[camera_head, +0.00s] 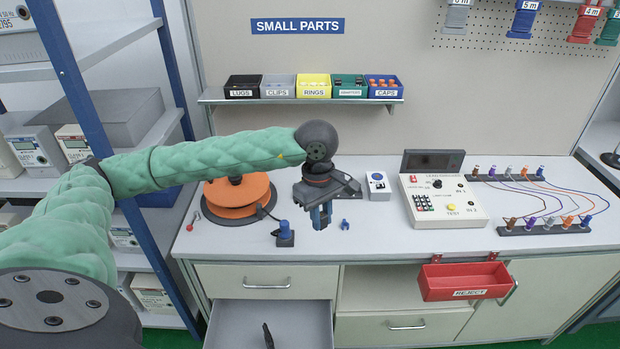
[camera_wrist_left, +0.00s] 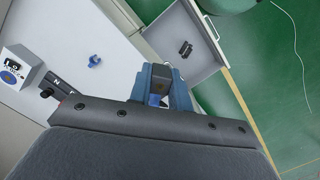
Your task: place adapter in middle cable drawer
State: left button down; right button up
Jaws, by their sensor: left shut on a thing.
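My left gripper (camera_head: 321,215) points down above the bench, near its front edge. It is shut on a small dark block, which I take as the adapter (camera_wrist_left: 159,77); the wrist view shows it between the blue-grey fingers. In the head view the fingers largely hide it. An open grey drawer (camera_head: 226,325) stands below the closed top drawer front (camera_head: 240,279), lower in the picture than the gripper. A black item (camera_head: 268,336) lies in the open drawer; the wrist view shows the drawer (camera_wrist_left: 208,62) and this item (camera_wrist_left: 184,48) too. My right gripper is out of view.
A small blue part (camera_head: 345,224) and a blue plug on a dark base (camera_head: 285,234) stand on the bench beside the gripper. An orange reel (camera_head: 237,196) is at left, a tester (camera_head: 444,202) at right. A red reject bin (camera_head: 463,281) hangs at the bench front.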

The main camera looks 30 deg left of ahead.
pick_arm(q)
jog(key=d+f+m, duration=0.2)
jog(key=f+m, duration=0.2)
jog(key=f, duration=0.5)
jog(key=w+d+f+m, duration=0.1)
jog(key=d+f+m, duration=0.2)
jog(key=f, duration=0.6)
jog(key=d+f+m+y, duration=0.1)
jog(key=d+f+m, duration=0.1)
jog(key=f+m, duration=0.4)
notch_tip(320, 180, down, 3)
jog(key=shift+w+d+f+m+g, duration=0.2)
jog(key=shift+w+d+m+g, duration=0.05)
jog(key=shift+m+g, duration=0.15)
